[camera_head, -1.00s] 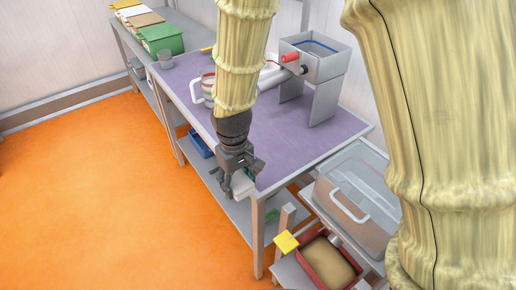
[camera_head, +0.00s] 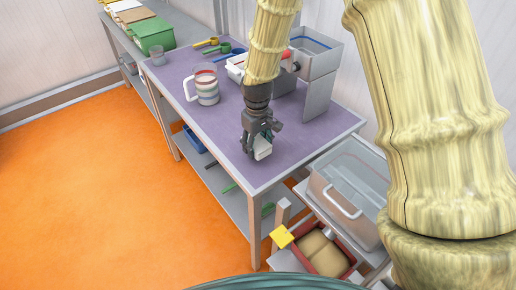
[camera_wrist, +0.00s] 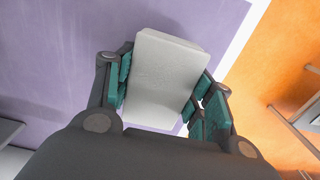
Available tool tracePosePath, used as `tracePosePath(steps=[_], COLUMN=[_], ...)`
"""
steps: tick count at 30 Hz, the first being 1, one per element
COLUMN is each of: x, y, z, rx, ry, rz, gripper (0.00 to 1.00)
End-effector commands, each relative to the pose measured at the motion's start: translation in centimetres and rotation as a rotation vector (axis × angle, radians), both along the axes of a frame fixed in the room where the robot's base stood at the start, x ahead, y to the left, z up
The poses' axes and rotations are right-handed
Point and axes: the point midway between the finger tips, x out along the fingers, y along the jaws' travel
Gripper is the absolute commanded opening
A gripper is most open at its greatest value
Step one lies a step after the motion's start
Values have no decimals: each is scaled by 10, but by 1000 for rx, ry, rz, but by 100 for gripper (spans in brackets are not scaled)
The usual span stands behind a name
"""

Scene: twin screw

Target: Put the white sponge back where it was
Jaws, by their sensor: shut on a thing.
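The white sponge (camera_head: 262,148) is held in my gripper (camera_head: 257,142), over the front part of the purple table top (camera_head: 217,118). In the wrist view the sponge (camera_wrist: 160,75) is a pale block between the teal finger pads, and my gripper (camera_wrist: 163,98) is shut on it. The purple surface lies under it, with the table's pale edge and orange floor to the right. I cannot tell whether the sponge touches the table.
A striped jug (camera_head: 206,88) stands left of my arm. A grey machine (camera_head: 318,65) stands at the back right, with yellow and blue scoops (camera_head: 208,43) behind the jug. A clear bin (camera_head: 347,192) and a red box (camera_head: 322,250) are right of the table. The table front is clear.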

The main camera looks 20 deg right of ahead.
Motion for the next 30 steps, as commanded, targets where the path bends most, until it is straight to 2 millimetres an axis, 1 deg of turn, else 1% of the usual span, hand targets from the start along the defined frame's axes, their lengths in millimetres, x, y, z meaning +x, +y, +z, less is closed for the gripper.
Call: tracePosePath(steps=[4,7,15,17,29,30], x=[4,3,4,4,4,4], y=[-4,-4,-4,-4,-4,-4], z=[-1,-6,-31,-34,-39,-38], rx=[0,-1,0,0,0,0], ry=[0,2,1,1,0,0], rz=[0,0,0,0,0,0], gripper=[27,27,27,27,27,58])
